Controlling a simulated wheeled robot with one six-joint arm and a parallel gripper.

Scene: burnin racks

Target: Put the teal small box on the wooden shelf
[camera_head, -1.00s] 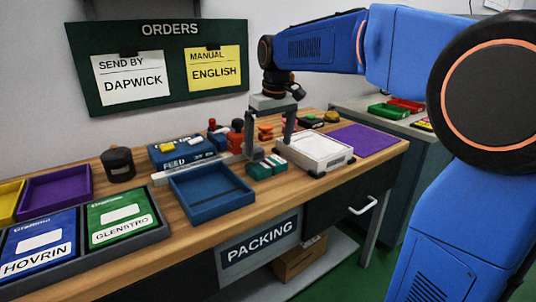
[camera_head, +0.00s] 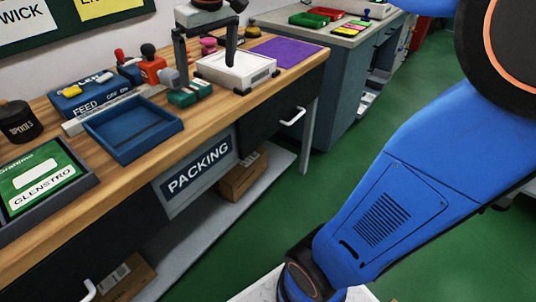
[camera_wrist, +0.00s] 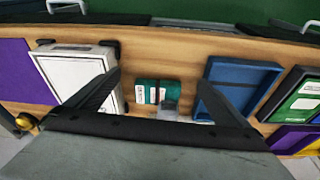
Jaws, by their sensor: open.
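Two teal small boxes with white labels lie side by side on the wooden bench top, one at the left (camera_head: 183,97) and one at the right (camera_head: 203,88). They also show between my fingers in the wrist view, below the bench's front edge (camera_wrist: 146,87). My gripper (camera_head: 206,70) is open and empty above the bench, its fingers spread over the area of the boxes. It also shows in the wrist view (camera_wrist: 160,78). Any gap between fingertips and boxes is hard to tell. I cannot make out a separate wooden shelf.
A white scale (camera_head: 236,72) stands right of the boxes, with a purple mat (camera_head: 286,51) beyond. A blue tray (camera_head: 133,128) is at their left. A grey post (camera_head: 168,77) stands close behind them. Under the bench are a grey shelf and cardboard boxes (camera_head: 242,178).

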